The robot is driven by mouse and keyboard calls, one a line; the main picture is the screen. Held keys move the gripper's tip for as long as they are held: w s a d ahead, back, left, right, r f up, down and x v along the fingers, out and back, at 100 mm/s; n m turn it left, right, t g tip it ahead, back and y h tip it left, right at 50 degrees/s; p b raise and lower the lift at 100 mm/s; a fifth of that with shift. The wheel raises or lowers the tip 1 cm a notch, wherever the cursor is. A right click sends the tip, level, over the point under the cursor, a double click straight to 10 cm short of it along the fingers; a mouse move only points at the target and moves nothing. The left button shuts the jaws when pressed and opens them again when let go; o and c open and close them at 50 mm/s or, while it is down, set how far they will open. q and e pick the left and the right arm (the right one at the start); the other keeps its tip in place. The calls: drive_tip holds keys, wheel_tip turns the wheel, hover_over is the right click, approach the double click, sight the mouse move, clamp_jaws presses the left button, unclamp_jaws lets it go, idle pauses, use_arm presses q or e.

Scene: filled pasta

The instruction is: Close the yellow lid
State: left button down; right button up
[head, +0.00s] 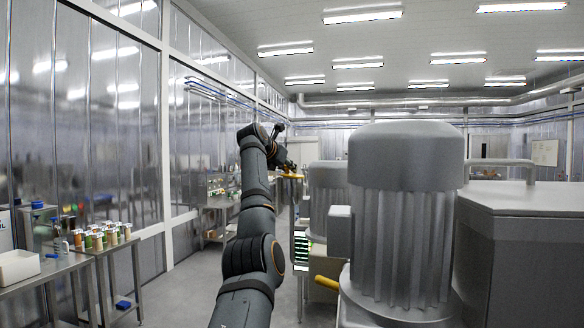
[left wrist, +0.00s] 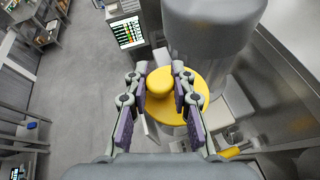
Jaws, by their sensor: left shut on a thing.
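The yellow lid (left wrist: 203,92) is a round disc with a rounded yellow knob (left wrist: 159,82) in the left wrist view. My left gripper (left wrist: 161,74) is shut on the knob, with one finger on each side. In the head view the lid is a small yellow patch (head: 291,176) at the far end of my left arm, by my left gripper (head: 284,169). It is beside the large grey ribbed machine (head: 405,225). What lies under the lid is mostly hidden, so I cannot tell whether it is seated. My right gripper is not in view.
A second grey cylinder (head: 330,195) stands behind the near machine. A yellow handle (head: 327,283) sticks out low on the machine's left. A lit panel (head: 301,250) is near it. Steel tables with jars (head: 103,238) and a white tray (head: 18,267) stand left. Grey floor between is clear.

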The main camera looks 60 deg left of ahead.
use_arm(q)
drive_tip(key=shift+s+a+f+n, duration=0.1)
drive_tip(key=shift+f+n, duration=0.2)
drive_tip(key=shift+t+b, duration=0.3)
drive_tip(key=c, duration=1.1)
unclamp_jaws()
drive_tip(key=v, duration=1.2)
drive_tip(key=shift+a, duration=0.2)
